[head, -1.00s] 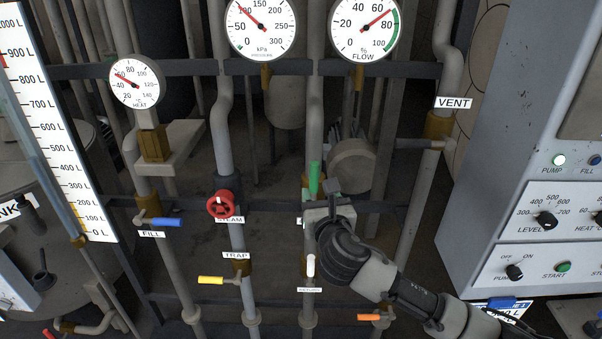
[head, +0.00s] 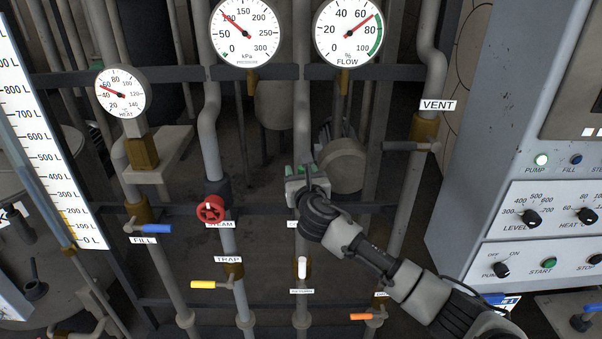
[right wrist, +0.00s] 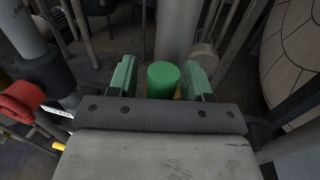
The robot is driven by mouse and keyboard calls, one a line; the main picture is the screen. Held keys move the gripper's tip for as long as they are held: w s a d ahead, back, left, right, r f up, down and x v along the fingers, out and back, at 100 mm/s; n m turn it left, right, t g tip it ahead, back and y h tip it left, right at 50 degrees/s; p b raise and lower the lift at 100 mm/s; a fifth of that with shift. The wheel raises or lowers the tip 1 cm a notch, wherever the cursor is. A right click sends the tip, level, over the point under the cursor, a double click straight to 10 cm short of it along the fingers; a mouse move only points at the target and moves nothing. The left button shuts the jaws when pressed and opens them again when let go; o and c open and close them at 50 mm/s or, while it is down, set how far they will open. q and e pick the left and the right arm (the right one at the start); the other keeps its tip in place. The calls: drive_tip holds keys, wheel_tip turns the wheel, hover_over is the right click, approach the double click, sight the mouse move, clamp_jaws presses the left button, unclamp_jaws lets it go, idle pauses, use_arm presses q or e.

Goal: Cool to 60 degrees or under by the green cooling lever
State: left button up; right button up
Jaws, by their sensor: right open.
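The green cooling lever (right wrist: 163,80) shows in the right wrist view as a rounded green grip between my two spread fingers, with gaps on both sides. My right gripper (head: 301,173) is open around it, and its finger pads are also green. In the head view the gripper hides most of the lever and its label. The round heat gauge (head: 121,94) at the left has its red needle close to the 60 mark. My left gripper is not in view.
The red steam handwheel (head: 211,209) is left of the gripper. Below are the yellow trap lever (head: 205,285), a white lever (head: 302,267) and an orange lever (head: 361,317). The blue fill lever (head: 156,228) is further left. The control panel (head: 470,215) stands right.

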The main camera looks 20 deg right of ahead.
clamp_jaws()
drive_tip(key=shift+d, duration=0.15)
drive_tip(key=s+d+f+m+h+b, duration=0.1)
drive_tip(key=d+f+m+b, duration=0.3)
drive_tip(key=m+b, duration=0.4)
drive_tip(key=s+d+f+m+t+h+b, duration=0.1)
drive_tip(key=d+f+m+h+b, duration=0.2)
drive_tip(key=m+b, duration=0.6)
drive_tip(key=shift+s+d+f+m, duration=0.4)
drive_tip(key=shift+d+f+m, duration=0.85)
drive_tip(key=shift+m, duration=0.35)
drive_tip(key=shift+a, duration=0.1)
drive_tip(key=shift+f, duration=0.1)
unclamp_jaws()
